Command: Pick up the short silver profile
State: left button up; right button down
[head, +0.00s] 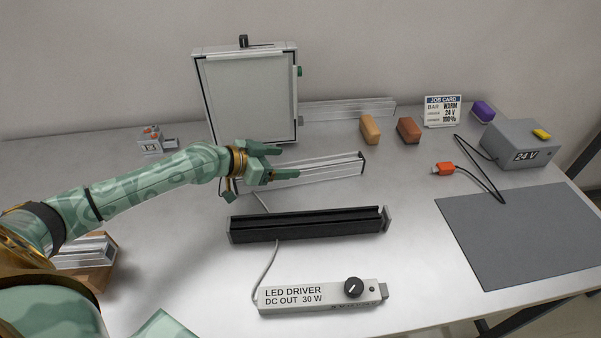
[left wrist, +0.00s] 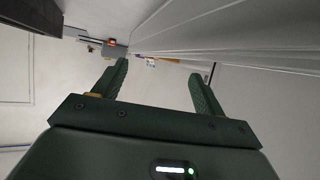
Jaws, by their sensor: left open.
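Several silver profiles show in the head view. One (head: 325,171) lies in the middle of the table with a dark cap at its right end. Another (head: 347,109) lies at the back, right of the framed panel. More silver lengths (head: 88,250) sit in a wooden holder at the left. I cannot tell for sure which is the short one. My left gripper (head: 284,162) is open at the left end of the middle profile, hiding part of it. In the left wrist view its fingers (left wrist: 160,74) are apart with nothing held; a pale ridged surface fills the upper right.
A framed panel (head: 249,100) stands behind the gripper. In front lie a black channel (head: 305,226) and an LED driver (head: 320,296). Orange (head: 370,130) and brown (head: 408,130) blocks, a job card (head: 442,111), a 24 V box (head: 520,143) and a grey mat (head: 525,235) are right.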

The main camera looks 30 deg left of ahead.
aim_at(300, 166)
pick_arm(q)
jog(key=x, duration=0.3)
jog(key=b+x, duration=0.1)
jog(key=x, duration=0.1)
jog(key=shift+s+d+f, duration=0.2)
jog(key=shift+d+f, duration=0.1)
jog(key=shift+f, duration=0.05)
jog(key=shift+s+r, duration=0.1)
jog(key=c, duration=1.4)
